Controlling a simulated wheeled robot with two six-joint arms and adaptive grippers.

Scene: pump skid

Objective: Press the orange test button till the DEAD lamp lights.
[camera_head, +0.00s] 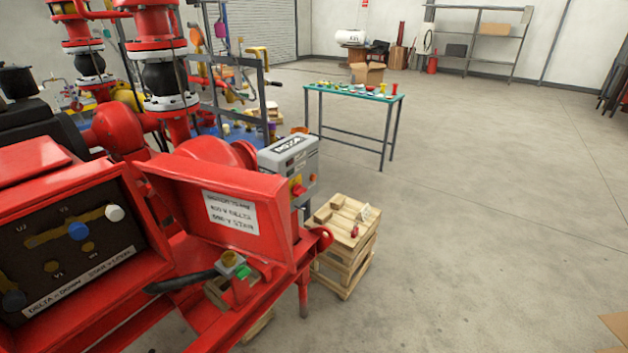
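I cannot make out for certain an orange test button or a lamp marked DEAD. A small fitting with a yellow round top (231,259) and a green part (243,272) sits below the lid. Neither gripper is in view.
An open red terminal box (75,240) and its lid (225,205) fill the lower left. A wooden crate stack (345,265) holds a small red item (354,231). A green-topped table (352,94) with small objects stands behind.

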